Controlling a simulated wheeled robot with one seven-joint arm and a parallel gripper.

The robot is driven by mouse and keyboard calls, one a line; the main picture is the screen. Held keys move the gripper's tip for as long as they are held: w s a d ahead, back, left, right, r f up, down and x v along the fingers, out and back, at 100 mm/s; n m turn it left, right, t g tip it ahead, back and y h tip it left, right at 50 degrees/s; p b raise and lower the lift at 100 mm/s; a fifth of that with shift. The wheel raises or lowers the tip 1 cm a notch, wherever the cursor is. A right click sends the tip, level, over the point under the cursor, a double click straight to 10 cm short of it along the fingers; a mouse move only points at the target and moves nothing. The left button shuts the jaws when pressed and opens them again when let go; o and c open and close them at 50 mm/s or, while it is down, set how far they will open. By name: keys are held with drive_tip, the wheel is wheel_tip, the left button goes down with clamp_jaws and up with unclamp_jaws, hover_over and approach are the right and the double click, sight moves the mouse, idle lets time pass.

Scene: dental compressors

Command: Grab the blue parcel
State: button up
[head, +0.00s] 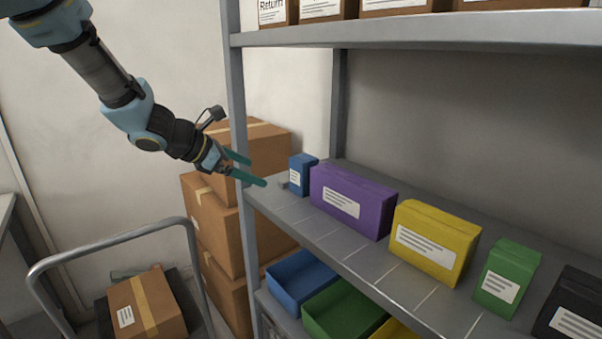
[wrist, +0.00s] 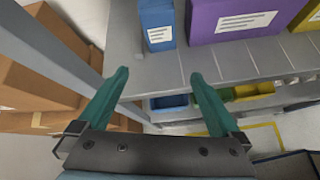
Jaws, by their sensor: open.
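The blue parcel (head: 303,174) is a small upright box with a white label. It stands at the left end of the middle shelf (head: 340,248), beside the shelf's left post. My gripper (head: 256,170) is open and empty, to the left of the parcel and apart from it. In the wrist view the blue parcel (wrist: 157,24) is at the top, ahead of and between the two teal fingers of my gripper (wrist: 157,80).
A purple box (head: 352,200) stands just right of the blue parcel, then yellow (head: 436,240), green (head: 508,278) and black boxes. The grey post (head: 238,110) is close to my gripper. Cardboard boxes (head: 210,220) are stacked behind it. Coloured bins (head: 300,278) sit below; a cart (head: 110,240) is at lower left.

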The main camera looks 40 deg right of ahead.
sight(297, 159)
drive_tip(key=d+n, duration=0.1)
drive_tip(key=d, duration=0.2)
drive_tip(key=d+n+h, duration=0.1)
drive_tip(key=d, duration=0.3)
drive_tip(key=s+d+r+n+p, duration=0.1)
drive_tip(key=d, duration=0.2)
drive_tip(key=shift+d+h, duration=0.4)
drive_tip(key=p+x, duration=0.1)
drive_tip(key=x, duration=0.1)
drive_tip(key=p+x, duration=0.1)
drive_tip(key=x, duration=0.1)
drive_tip(key=shift+s+d+f, duration=0.15)
drive_tip(key=shift+s+f, duration=0.1)
drive_tip(key=shift+d+f, duration=0.35)
drive_tip(key=shift+d, duration=0.25)
drive_tip(key=shift+c, duration=0.2)
drive_tip(key=c, duration=1.4)
